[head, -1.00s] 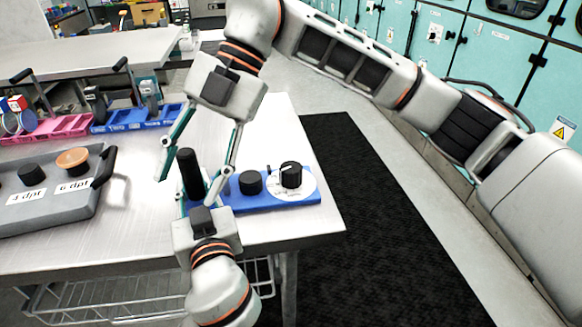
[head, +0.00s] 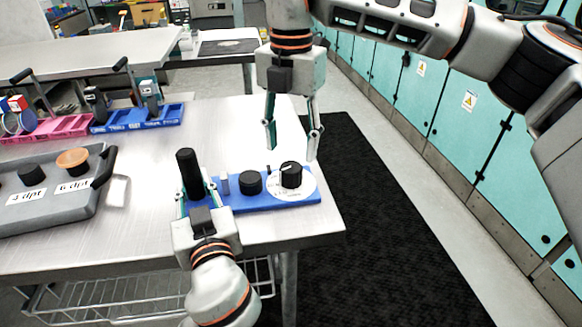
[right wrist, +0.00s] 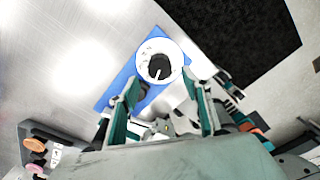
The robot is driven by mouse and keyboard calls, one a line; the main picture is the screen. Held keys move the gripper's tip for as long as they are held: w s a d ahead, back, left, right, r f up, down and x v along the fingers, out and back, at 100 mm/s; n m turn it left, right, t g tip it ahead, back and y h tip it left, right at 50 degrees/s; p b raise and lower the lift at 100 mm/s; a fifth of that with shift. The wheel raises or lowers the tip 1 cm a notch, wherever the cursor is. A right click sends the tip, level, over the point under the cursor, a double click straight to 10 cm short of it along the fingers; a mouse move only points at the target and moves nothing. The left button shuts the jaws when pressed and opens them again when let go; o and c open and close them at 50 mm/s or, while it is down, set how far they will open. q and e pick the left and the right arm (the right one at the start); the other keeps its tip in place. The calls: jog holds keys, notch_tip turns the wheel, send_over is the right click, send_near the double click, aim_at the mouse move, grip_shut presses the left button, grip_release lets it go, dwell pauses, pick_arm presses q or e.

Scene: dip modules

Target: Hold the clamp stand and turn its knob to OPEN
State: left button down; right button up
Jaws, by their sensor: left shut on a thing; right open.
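The clamp stand is a blue base (head: 240,207) near the table's front right corner, with a black upright handle (head: 188,173) at its left end. A black knob (head: 291,175) sits on a round white dial (head: 307,190) at its right end; the dial's lettering is too small to read. My left gripper (head: 196,197) is shut on the black handle. My right gripper (head: 292,133) is open and empty, pointing down just above and behind the knob. In the right wrist view the knob (right wrist: 158,66) and dial lie beyond the open fingers (right wrist: 165,95).
A second black knob (head: 250,182) stands on the base left of the dial. A grey tray (head: 50,205) with labelled knobs is at the left. Pink (head: 60,128) and blue (head: 140,118) racks stand behind. The table's right edge is close to the dial.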

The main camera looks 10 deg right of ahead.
aim_at(291, 167)
notch_tip(291, 167, down, 7)
jog(key=shift+r, duration=0.15)
jog(key=c, duration=1.1)
